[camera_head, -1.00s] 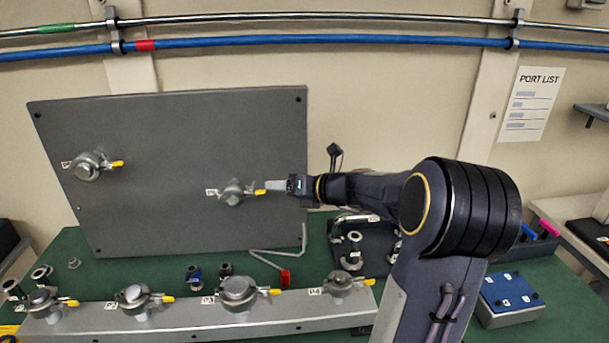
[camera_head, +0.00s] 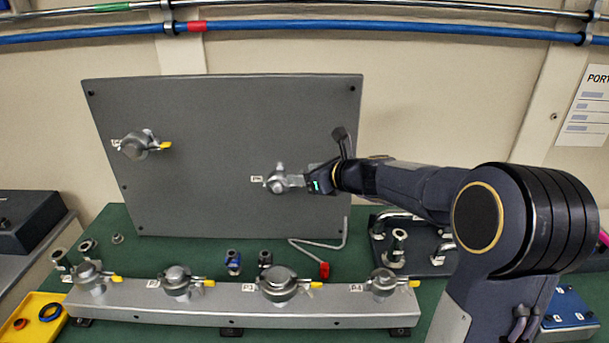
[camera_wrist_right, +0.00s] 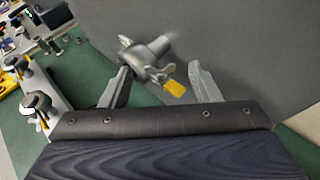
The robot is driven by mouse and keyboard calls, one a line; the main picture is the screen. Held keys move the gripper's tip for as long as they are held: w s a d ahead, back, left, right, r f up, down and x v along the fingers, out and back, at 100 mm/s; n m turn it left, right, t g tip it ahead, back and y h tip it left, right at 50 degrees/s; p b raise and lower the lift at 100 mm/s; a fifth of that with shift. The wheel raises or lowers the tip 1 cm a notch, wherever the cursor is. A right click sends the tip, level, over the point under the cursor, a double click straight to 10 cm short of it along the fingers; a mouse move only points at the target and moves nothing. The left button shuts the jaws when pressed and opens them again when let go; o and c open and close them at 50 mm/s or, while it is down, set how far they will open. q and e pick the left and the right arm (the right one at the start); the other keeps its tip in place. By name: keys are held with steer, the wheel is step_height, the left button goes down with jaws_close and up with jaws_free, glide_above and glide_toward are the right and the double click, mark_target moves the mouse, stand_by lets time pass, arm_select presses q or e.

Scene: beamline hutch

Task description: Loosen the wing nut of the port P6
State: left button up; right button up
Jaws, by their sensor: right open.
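The port P6 (camera_head: 276,180) is the right one of two clamped ports on the upright grey panel; its small label is hard to read. In the right wrist view its metal clamp (camera_wrist_right: 140,57) shows with a wing nut (camera_wrist_right: 167,74) and a yellow tag (camera_wrist_right: 174,88). My right gripper (camera_head: 294,181) is at the port's right side, and it covers the tag in the head view. In the wrist view the right gripper (camera_wrist_right: 160,72) is open, with a finger on either side of the wing nut and visible room on the right. My left gripper is not in view.
The grey panel (camera_head: 220,110) stands behind a metal rail (camera_head: 230,313) with several clamped ports. A bent rod with a red end (camera_head: 324,270) lies below P6 on the green table. Loose fittings (camera_head: 233,262) stand behind the rail. A yellow tray (camera_head: 35,330) is at front left.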

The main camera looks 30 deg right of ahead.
steer(key=shift+w+a+f, duration=0.2)
steer(key=shift+w+f, duration=0.05)
steer(key=shift+w, duration=0.35)
steer(key=c, duration=1)
